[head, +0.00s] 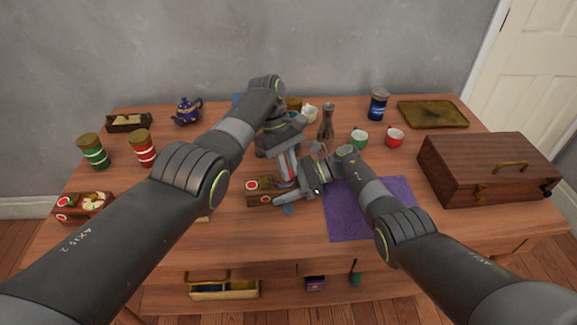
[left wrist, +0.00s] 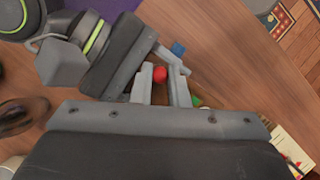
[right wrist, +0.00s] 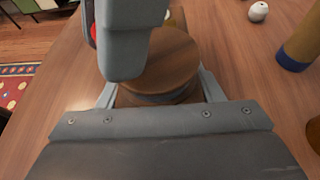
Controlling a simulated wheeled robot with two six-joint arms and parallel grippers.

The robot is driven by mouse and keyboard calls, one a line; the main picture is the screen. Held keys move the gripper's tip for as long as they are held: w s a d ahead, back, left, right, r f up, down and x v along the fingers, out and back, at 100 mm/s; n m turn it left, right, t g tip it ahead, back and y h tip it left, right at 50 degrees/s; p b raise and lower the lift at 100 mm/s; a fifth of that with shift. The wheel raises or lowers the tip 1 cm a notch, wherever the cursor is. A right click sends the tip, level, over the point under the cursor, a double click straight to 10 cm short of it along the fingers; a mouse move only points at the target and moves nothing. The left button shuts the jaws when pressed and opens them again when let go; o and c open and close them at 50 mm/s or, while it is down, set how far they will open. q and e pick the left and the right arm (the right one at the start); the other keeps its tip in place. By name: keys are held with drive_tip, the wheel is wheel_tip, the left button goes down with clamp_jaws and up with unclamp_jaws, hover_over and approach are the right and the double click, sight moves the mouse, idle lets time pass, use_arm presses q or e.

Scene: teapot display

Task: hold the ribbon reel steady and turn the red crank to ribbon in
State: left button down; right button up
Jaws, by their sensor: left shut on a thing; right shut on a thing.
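The ribbon reel is a round brown wooden piece (right wrist: 165,60), seen close up in the right wrist view. My right gripper (right wrist: 160,92) has one finger on each side of it and is shut on it. The red crank's round knob (left wrist: 160,74) shows in the left wrist view between the fingers of my left gripper (left wrist: 162,88), which is shut on it. In the head view my left gripper (head: 287,176) reaches down from above and my right gripper (head: 285,194) comes in low from the right. Both grippers and arms hide most of the reel there.
A small wooden box with red labels (head: 260,191) stands just left of the grippers. A purple cloth (head: 345,215) lies to the right, with a large wooden chest (head: 487,168) beyond it. Cups, including a red one (head: 395,136), and a dark vase (head: 326,124) stand behind.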

idle(0.3)
use_arm(q)
drive_tip(key=c, duration=1.4)
unclamp_jaws()
wheel_tip(320, 180, up, 10)
drive_tip(key=shift+r, duration=0.1)
